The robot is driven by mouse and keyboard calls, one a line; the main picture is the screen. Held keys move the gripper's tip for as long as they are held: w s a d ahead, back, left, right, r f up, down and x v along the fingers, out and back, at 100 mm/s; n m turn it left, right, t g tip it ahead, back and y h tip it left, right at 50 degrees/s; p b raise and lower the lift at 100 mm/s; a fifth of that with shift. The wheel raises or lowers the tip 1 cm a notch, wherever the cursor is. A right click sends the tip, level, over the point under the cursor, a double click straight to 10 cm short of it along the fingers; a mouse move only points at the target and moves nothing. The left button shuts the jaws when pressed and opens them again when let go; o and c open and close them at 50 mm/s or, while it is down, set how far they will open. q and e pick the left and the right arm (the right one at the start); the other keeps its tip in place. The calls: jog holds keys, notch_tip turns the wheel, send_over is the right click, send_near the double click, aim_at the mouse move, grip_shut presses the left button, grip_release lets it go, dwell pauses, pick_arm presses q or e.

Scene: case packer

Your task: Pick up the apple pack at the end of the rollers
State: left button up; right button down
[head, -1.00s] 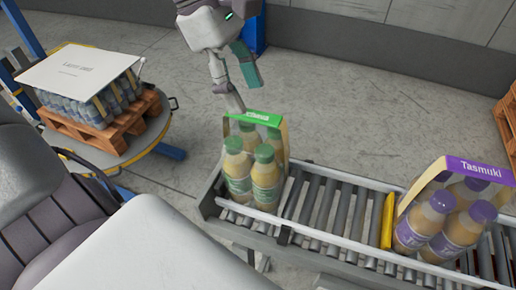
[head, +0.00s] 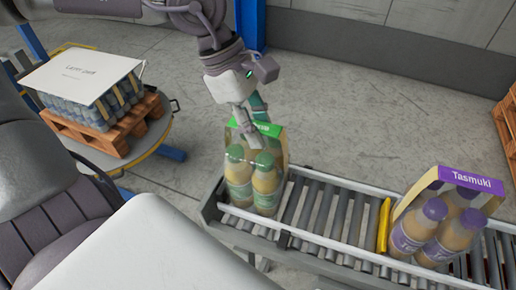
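The apple pack (head: 265,188), clear bottles with green caps and a green-topped carrier, stands upright at the left end of the rollers (head: 318,208). My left gripper (head: 255,125) is down at the pack's green top. Its grey finger is in front of the carrier and hides part of it; its teal finger shows partly behind the grey one. I cannot see whether the fingers press on the carrier. The pack still rests on the rollers. My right gripper is not in view.
A yellow stop (head: 384,226) crosses the rollers, with a purple-capped Tasmuki pack (head: 440,222) just right of it. At left, a pallet (head: 112,132) carries packs under a white sheet (head: 82,73). Open floor lies behind the conveyor.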

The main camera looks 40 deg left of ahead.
pick_arm(q)
grip_shut()
jog(key=shift+w+r, duration=0.1)
jog(key=shift+w+r, duration=0.1)
jog(key=shift+r, duration=0.05)
